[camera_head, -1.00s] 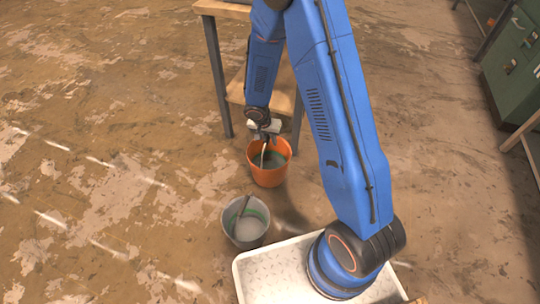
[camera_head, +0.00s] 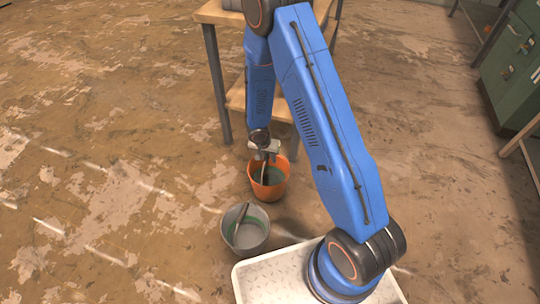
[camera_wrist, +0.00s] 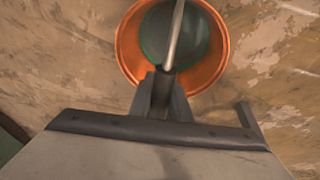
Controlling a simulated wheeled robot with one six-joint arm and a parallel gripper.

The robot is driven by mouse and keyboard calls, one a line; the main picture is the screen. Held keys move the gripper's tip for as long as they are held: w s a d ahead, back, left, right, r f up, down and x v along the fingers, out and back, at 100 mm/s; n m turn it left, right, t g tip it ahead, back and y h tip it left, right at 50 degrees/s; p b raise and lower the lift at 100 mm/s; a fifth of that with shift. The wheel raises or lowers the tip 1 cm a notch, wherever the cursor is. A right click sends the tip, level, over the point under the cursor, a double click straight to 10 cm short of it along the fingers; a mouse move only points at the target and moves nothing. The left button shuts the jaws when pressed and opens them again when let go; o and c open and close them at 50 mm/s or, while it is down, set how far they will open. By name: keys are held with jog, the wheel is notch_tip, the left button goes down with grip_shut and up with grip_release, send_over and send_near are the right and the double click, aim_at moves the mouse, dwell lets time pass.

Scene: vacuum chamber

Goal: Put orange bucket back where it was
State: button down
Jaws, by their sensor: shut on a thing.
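The orange bucket (camera_head: 269,186) stands or hangs just under my gripper (camera_head: 264,152), in front of the wooden table; I cannot tell whether it touches the floor. My gripper is shut on the handle at the bucket's near rim. In the wrist view the bucket (camera_wrist: 222,50) is seen from above, with my gripper's fingers (camera_wrist: 163,88) closed around the handle, which runs up across the opening.
A grey bucket (camera_head: 260,236) stands on the floor close in front of the orange one. A wooden table (camera_head: 228,18) with a lower shelf is behind. Green cabinets (camera_head: 513,70) stand at the far right. The floor at left is clear.

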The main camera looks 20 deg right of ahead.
jog(key=shift+f, duration=0.35)
jog(key=c, duration=1.6)
grip_release()
jog(key=shift+f, duration=0.1)
jog(key=shift+c, duration=0.2)
